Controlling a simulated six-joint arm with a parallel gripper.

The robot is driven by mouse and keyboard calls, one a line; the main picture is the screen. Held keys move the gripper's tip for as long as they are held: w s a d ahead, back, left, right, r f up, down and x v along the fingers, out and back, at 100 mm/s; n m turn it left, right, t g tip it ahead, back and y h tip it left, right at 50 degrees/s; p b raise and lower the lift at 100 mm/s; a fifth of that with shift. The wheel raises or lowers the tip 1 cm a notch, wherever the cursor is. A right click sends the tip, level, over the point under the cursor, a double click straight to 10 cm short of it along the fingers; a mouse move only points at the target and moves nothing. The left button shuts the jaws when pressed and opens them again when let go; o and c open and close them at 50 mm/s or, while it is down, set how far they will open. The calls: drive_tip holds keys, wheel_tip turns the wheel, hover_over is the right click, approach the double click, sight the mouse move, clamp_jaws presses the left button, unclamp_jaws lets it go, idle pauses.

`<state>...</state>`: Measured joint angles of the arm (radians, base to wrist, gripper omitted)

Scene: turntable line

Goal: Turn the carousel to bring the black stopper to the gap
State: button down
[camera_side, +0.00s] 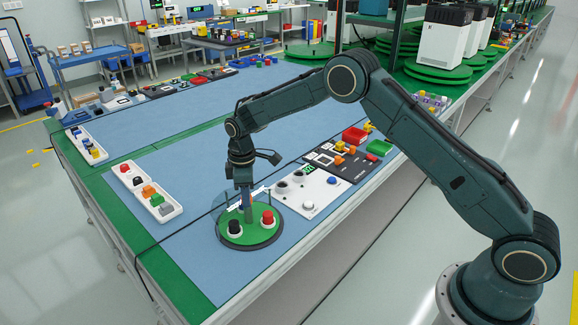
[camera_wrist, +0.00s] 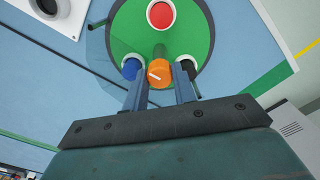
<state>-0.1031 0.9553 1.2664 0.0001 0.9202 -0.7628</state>
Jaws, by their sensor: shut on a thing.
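The green carousel (camera_side: 251,235) sits on a dark round base near the table's front edge; its green disc also shows in the wrist view (camera_wrist: 190,28). The black stopper (camera_side: 234,228) stands at its front left in the side view and at the right of the disc in the wrist view (camera_wrist: 188,63). A red stopper (camera_side: 268,217) and a blue stopper (camera_wrist: 131,68) stand on it too. My gripper (camera_wrist: 160,75) points down over the carousel, its fingers shut on an orange knob (camera_wrist: 158,76) with a white mark. I cannot make out the gap clearly.
A clear curved guard (camera_side: 222,203) stands around part of the carousel. A white panel (camera_side: 310,190) with dark round openings lies close at its right. A white tray (camera_side: 147,192) of coloured stoppers lies to the left. The blue mat (camera_side: 190,255) front left is clear.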

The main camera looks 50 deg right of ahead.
drive_tip(key=shift+n, duration=8.6)
drive_tip(key=c, duration=1.1)
unclamp_jaws()
drive_tip(key=shift+r, duration=0.1)
